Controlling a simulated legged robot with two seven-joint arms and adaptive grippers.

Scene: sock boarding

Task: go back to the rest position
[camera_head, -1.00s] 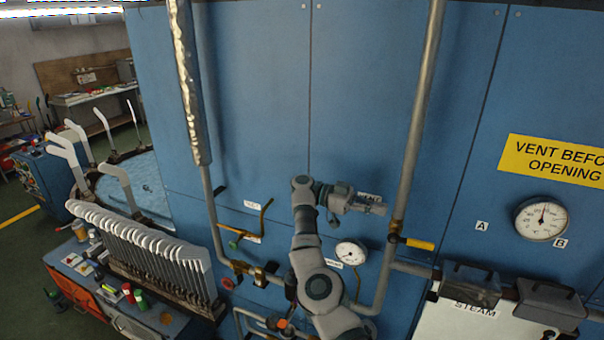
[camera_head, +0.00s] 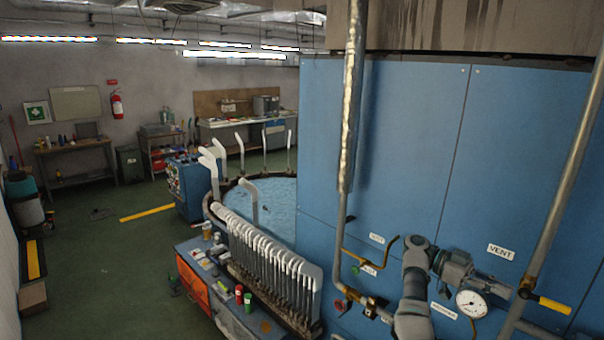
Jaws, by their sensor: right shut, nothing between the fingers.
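My right arm (camera_head: 414,275) rises from the bottom edge at the right of the head view and bends to the right at its top. My right gripper (camera_head: 492,283) points right, in front of the blue machine panel (camera_head: 400,150). It is shut and empty. It is just below the VENT label (camera_head: 501,252) and above the round gauge (camera_head: 472,304); I cannot tell its exact distance from the panel. My left gripper is out of view.
A brass handle (camera_head: 370,257) and a pipe (camera_head: 353,110) are left of my arm; another pipe (camera_head: 565,180) is to the right. A rack of white sock boards (camera_head: 270,255) stands near a round water-filled tub (camera_head: 275,205). The green floor (camera_head: 100,270) at left is largely open.

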